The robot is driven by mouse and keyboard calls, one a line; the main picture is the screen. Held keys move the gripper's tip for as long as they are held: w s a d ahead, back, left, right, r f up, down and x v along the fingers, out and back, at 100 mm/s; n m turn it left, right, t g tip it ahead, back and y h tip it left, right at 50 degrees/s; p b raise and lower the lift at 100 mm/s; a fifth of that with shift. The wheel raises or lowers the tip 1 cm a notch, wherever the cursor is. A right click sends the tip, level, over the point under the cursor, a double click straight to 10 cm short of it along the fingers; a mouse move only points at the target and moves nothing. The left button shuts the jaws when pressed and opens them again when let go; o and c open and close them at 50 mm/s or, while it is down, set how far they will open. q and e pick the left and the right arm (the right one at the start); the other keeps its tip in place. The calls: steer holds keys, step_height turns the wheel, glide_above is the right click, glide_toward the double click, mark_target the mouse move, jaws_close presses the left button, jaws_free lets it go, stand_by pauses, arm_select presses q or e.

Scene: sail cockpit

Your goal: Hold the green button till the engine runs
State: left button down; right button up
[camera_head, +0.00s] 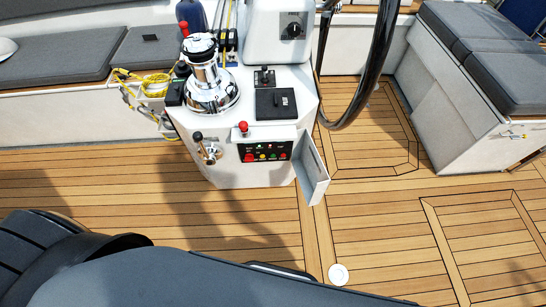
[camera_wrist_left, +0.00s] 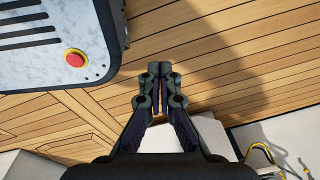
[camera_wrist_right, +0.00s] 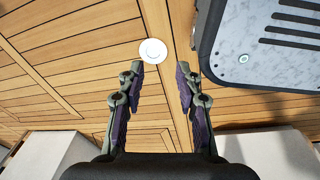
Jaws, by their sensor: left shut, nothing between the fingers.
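In the head view a black control panel (camera_head: 265,151) sits low on the front of the white console (camera_head: 225,172). It carries a row of small coloured buttons, red, green and yellow among them; they are too small to tell whether any is pressed. A white cover (camera_head: 312,172) stands swung out at the panel's right side. My left gripper (camera_wrist_left: 157,78) is shut and empty above the deck in the left wrist view. My right gripper (camera_wrist_right: 158,75) is open and empty above the deck in the right wrist view. Neither gripper shows in the head view or touches the panel.
A lever (camera_head: 207,148) stands left of the panel, and a red knob (camera_head: 243,127) is above it. A chrome winch (camera_head: 208,80) and black wheel rim (camera_head: 365,80) rise above. Grey-cushioned benches (camera_head: 490,70) flank the cockpit. The teak deck (camera_head: 215,215) before the console is clear.

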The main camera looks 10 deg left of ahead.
stand_by(0.8)
